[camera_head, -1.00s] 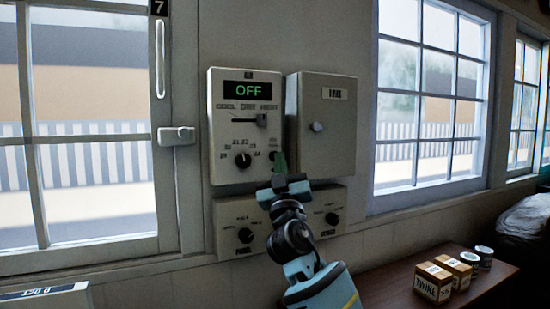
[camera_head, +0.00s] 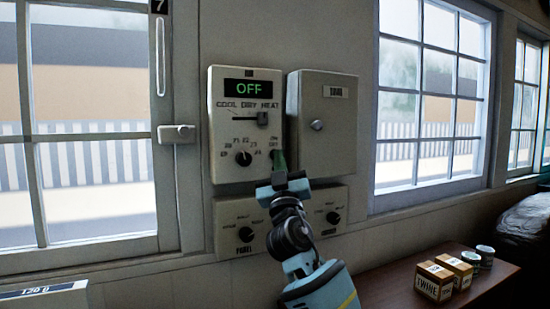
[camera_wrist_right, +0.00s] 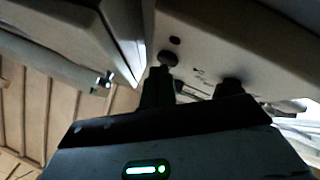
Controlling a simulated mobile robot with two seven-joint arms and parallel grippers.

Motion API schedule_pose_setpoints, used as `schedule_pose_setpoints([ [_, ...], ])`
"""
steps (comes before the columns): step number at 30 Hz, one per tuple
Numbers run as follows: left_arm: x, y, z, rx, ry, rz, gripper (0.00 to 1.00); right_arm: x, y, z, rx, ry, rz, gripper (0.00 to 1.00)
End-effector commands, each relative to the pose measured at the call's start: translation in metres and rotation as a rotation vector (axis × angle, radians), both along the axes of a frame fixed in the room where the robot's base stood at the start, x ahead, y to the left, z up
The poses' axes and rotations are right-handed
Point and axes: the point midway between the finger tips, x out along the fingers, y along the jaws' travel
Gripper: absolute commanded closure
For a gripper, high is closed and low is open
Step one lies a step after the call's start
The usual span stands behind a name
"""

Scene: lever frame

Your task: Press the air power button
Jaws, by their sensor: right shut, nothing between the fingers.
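The air control panel (camera_head: 218,130) is a pale box on the wall. Its display (camera_head: 248,87) reads OFF in green. A slider (camera_head: 262,118) sits near HEAT, above a dark temperature dial (camera_head: 243,158). The small power button (camera_head: 274,154) is at the panel's lower right, partly hidden by my right gripper (camera_head: 280,160). That gripper is shut and empty, its tips at the button. In the right wrist view, the fingertips (camera_wrist_right: 160,75) are close to a dark round button (camera_wrist_right: 168,58); I cannot tell whether they touch. My left gripper is not in view.
A closed grey box (camera_head: 325,100) with a knob stands right beside the panel. A lower panel (camera_head: 290,225) with two dials is just beneath. Twine boxes (camera_head: 434,281) and tins sit on a wooden table (camera_head: 390,290) at lower right. Windows flank the panels.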

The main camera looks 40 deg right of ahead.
Motion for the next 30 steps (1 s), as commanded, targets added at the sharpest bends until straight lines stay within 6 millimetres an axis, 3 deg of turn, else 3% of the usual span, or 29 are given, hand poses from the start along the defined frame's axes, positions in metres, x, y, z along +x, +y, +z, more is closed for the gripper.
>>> schedule_pose_setpoints([
  [19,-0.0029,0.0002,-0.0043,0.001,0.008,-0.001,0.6,0.0034,-0.0015,-0.0003,0.001,0.0,-0.001,1.0],
  [30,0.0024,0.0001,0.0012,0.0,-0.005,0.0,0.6,-0.0062,0.0011,0.0,0.001,-0.002,-0.001,1.0],
])
